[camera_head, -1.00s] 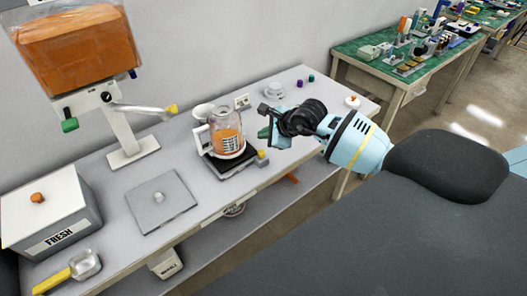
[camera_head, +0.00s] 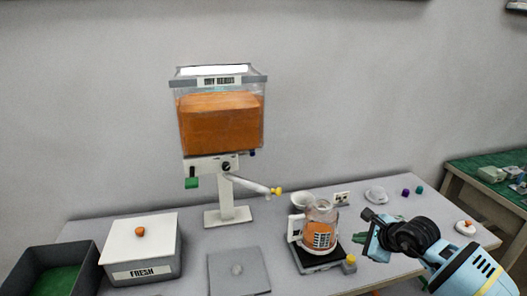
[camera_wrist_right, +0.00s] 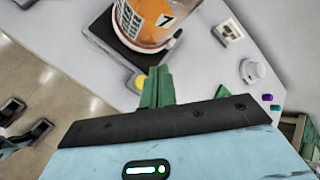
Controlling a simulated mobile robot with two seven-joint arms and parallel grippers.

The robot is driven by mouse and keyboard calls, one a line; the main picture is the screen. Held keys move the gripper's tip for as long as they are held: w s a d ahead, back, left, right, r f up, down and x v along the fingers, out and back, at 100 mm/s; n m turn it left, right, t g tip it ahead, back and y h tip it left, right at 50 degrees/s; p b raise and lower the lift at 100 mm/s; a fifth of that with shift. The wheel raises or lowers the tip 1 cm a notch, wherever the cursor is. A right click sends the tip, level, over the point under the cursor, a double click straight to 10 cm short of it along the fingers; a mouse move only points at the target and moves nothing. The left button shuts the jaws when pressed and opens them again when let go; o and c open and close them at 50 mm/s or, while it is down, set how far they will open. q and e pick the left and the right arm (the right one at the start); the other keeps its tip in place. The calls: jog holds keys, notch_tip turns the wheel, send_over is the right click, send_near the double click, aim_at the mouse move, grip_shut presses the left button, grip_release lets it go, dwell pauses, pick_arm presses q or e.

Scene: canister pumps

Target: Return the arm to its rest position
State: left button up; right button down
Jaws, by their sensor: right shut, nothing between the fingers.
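My right gripper (camera_head: 372,238) is shut and empty, above the front right part of the table, to the right of the glass pitcher. Its green fingers (camera_wrist_right: 155,90) show pressed together in the right wrist view, apart from the pitcher. The glass pitcher (camera_head: 319,235) with orange contents and a white handle stands upright on a dark scale (camera_head: 318,262) with a yellow knob. The pitcher also shows at the top of the right wrist view (camera_wrist_right: 150,18). My left gripper is in neither view.
A dispenser tank (camera_head: 221,125) with orange contents stands behind, its spout (camera_head: 248,186) reaching right. A box marked FRESH (camera_head: 140,262), a dark bin (camera_head: 40,265) and a grey plate (camera_head: 238,278) are to the left.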

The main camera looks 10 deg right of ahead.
jog(key=s+a+f+m+t+y, duration=0.1)
jog(key=s+a+f+m+y, duration=0.25)
jog(key=s+a+m, duration=0.45)
jog(key=s+a+f+m+t+y, duration=0.2)
jog(key=s+a+m+y, duration=0.3)
jog(key=a, duration=0.5)
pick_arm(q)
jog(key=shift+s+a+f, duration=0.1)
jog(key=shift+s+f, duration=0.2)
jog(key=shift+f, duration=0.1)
pick_arm(e)
jog(key=s+d+f+m+g+h, duration=0.1)
jog(key=s+f+m+h, duration=0.2)
jog(key=s+f+m, duration=0.2)
jog(key=s+d+f+m+g+h, duration=0.1)
jog(key=s+f+m+h, duration=0.2)
jog(key=m, duration=1.4)
jog(key=s+d+f+m+h, duration=0.1)
jog(key=s+f+m+h, duration=0.2)
jog(key=s+f+m, duration=0.5)
jog(key=s+m, duration=0.3)
jog(key=s, duration=0.4)
jog(key=shift+s+f+g, duration=0.25)
jog(key=shift+s+g, duration=0.1)
jog(key=shift+g, duration=0.05)
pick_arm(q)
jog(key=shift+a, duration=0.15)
